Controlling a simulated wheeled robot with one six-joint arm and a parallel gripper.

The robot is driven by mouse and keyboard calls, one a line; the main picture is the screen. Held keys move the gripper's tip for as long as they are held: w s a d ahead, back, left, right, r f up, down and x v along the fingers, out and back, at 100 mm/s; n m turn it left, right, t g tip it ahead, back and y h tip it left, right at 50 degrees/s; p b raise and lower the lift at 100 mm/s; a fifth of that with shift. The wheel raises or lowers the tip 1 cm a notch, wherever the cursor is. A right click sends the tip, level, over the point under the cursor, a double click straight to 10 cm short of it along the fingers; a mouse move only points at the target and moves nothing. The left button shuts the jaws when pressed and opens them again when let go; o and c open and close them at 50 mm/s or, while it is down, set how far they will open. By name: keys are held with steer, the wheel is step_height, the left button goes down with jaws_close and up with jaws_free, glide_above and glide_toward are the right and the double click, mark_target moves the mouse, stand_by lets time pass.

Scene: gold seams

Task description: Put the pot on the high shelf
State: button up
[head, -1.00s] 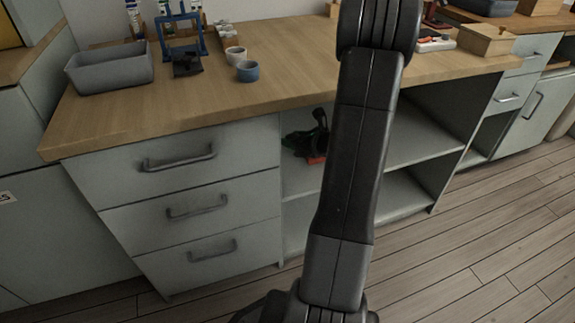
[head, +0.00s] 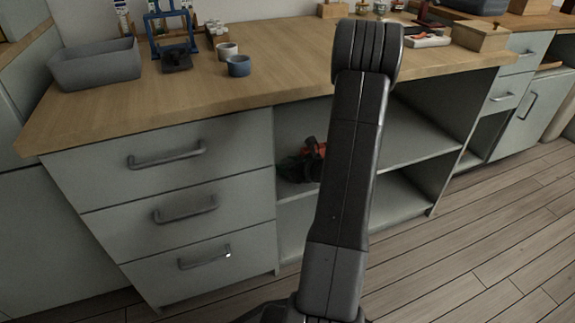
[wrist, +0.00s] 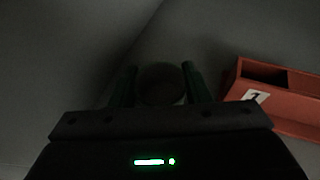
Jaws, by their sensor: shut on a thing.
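In the wrist view my gripper (wrist: 159,70) is shut on a dark round thing, seemingly the pot (wrist: 161,86), held between its two green fingers. The picture is dim there and the pot's shape is hard to make out. In the head view my arm reaches into the open part of the counter unit. A dark green and black shape there, seemingly my gripper (head: 291,169), shows left of the arm. The pot cannot be made out in that view. The open unit's middle shelf (head: 405,150) shows right of my arm; I cannot tell whether it is the high shelf.
An orange-red box (wrist: 285,98) with a white number label is close to my gripper's right in the wrist view. Closed drawers (head: 165,155) are at left.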

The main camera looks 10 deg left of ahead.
steer(key=shift+f, duration=0.2)
steer(key=o, duration=1)
steer(key=shift+r, duration=0.1)
steer(key=shift+d+r, duration=0.1)
steer(key=shift+r, duration=0.1)
steer(key=p+v, duration=0.3)
steer(key=v, duration=0.7)
steer(key=shift+s+d+r+p, duration=0.2)
steer(key=shift+d+p, duration=0.05)
steer(key=shift+p, duration=0.1)
steer(key=shift+s+d+r, duration=0.1)
steer(key=shift+s+d, duration=0.25)
steer(key=shift+d, duration=0.05)
